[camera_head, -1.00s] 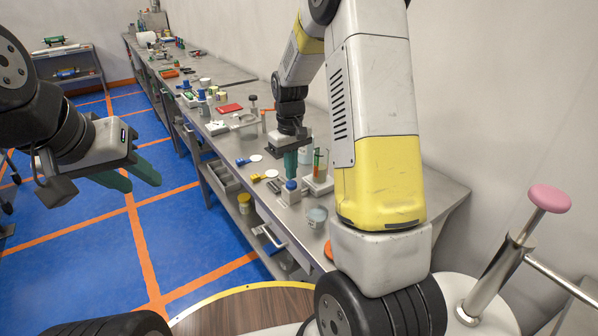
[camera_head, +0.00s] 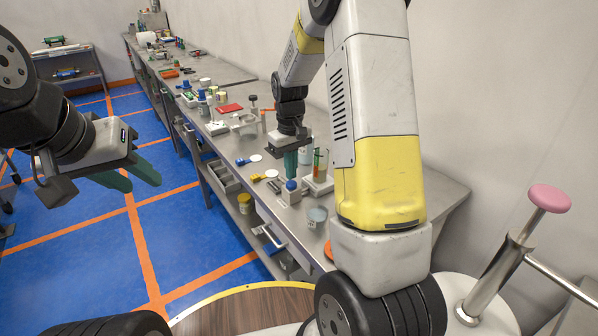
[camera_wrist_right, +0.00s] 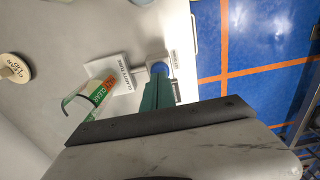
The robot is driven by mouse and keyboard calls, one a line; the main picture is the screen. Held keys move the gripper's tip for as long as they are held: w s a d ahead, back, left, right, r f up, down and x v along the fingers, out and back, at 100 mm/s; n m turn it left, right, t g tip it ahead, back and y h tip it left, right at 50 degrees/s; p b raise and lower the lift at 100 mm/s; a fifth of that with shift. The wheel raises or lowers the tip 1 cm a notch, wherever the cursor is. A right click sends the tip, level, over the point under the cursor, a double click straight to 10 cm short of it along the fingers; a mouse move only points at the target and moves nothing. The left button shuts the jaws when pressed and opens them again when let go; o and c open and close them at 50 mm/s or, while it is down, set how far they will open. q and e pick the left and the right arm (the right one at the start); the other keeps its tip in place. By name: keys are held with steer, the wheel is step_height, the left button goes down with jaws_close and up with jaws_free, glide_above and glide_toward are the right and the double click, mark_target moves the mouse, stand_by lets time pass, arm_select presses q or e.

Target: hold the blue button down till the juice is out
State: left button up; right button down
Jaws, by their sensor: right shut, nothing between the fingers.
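The blue button (camera_head: 291,186) sits on a small white box (camera_head: 291,197) at the bench's near edge. My right gripper (camera_head: 290,174) points down with its green fingers shut and empty, tips on or just above the button. In the right wrist view the shut fingers (camera_wrist_right: 158,82) overlap the button (camera_wrist_right: 158,68), so how far it is pressed cannot be told. Beside it a clear glass tube (camera_head: 321,163) with an orange and green label (camera_wrist_right: 102,92) stands on a white base (camera_wrist_right: 108,70). The juice level is unclear. My left gripper (camera_head: 143,185) is open and empty over the floor.
The steel bench (camera_head: 262,205) runs to the far left, with several small items on it. A glass beaker (camera_head: 317,216) stands near the front edge. A red pad (camera_head: 229,108) lies further back. In the wrist view a round labelled lid (camera_wrist_right: 14,68) lies on the left.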

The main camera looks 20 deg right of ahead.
steer(key=shift+f, duration=0.1)
stand_by(0.3)
steer(key=shift+f, duration=1.1)
stand_by(6.5)
